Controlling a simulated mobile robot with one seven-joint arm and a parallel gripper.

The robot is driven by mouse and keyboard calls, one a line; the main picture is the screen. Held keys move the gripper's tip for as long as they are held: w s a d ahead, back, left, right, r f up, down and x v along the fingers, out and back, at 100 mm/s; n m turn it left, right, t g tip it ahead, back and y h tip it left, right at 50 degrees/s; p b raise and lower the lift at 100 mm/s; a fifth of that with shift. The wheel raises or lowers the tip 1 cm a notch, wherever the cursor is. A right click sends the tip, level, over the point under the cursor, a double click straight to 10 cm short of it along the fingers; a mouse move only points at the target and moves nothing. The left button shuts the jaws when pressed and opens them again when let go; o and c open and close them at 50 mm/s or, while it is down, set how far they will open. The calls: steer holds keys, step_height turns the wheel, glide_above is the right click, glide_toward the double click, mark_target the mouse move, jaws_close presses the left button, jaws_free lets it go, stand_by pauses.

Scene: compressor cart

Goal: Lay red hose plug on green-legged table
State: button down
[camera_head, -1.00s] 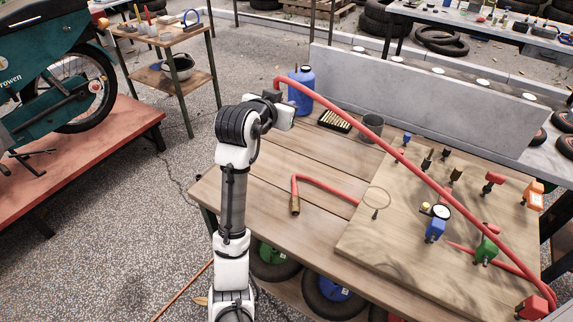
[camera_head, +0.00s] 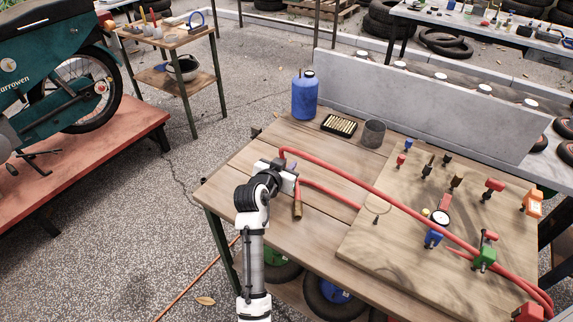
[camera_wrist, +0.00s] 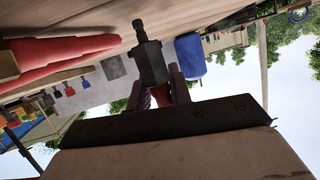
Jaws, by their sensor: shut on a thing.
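My gripper (camera_head: 289,170) is shut on the dark grey metal plug (camera_wrist: 149,55) of a red hose. In the wrist view, the plug stands out between the two fingers, with red hose behind it. In the head view, my gripper hides the plug, and the hose (camera_head: 365,182) arches away to the right. My gripper is over the left part of a wooden-topped table (camera_head: 245,185) with dark green legs (camera_head: 222,246). I cannot tell whether the plug touches the tabletop. A second red hose (camera_head: 332,192) with a brass end (camera_head: 298,208) lies close beside my gripper.
A blue bottle (camera_head: 305,98), a black tray (camera_head: 339,125) and a grey cup (camera_head: 374,133) stand at the back. A wooden board (camera_head: 400,245) with several coloured fittings fills the right side. A shelf stand (camera_head: 172,36) with dark green legs is at upper left.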

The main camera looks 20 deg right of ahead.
steer(key=shift+f, duration=0.25)
steer(key=shift+f, duration=0.2)
steer(key=c, duration=1.3)
jaws_free()
steer(key=shift+r, duration=0.1)
